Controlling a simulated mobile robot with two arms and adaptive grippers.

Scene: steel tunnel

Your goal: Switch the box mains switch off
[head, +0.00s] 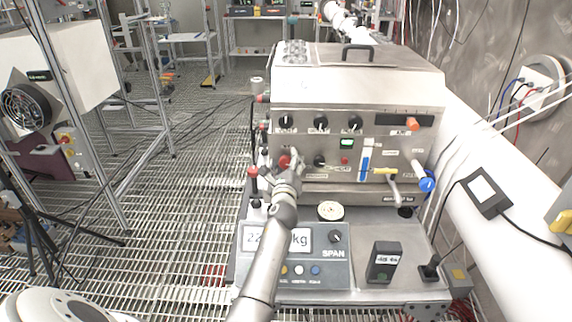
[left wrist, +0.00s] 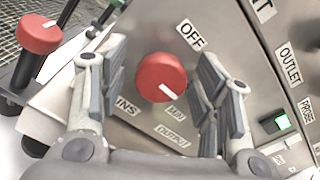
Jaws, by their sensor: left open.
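The steel control box (head: 350,98) stands on a bench in the head view. Its red mains switch (head: 284,161) is on the lower left of the front panel, partly hidden by my left gripper (head: 290,168). In the left wrist view the red round switch (left wrist: 161,77) sits between the two open fingers of my left gripper (left wrist: 158,90), with a gap on each side. Its white mark points to the lower right, away from the OFF label (left wrist: 190,34) at the upper right. My right gripper is not in view.
A red-topped lever (head: 253,174) stands left of the switch and shows in the left wrist view (left wrist: 40,34). A green lamp (head: 347,143) is lit on the panel. A scale display (head: 300,240) and a dark meter (head: 384,262) are below. A yellow-handled valve (head: 386,171) is right.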

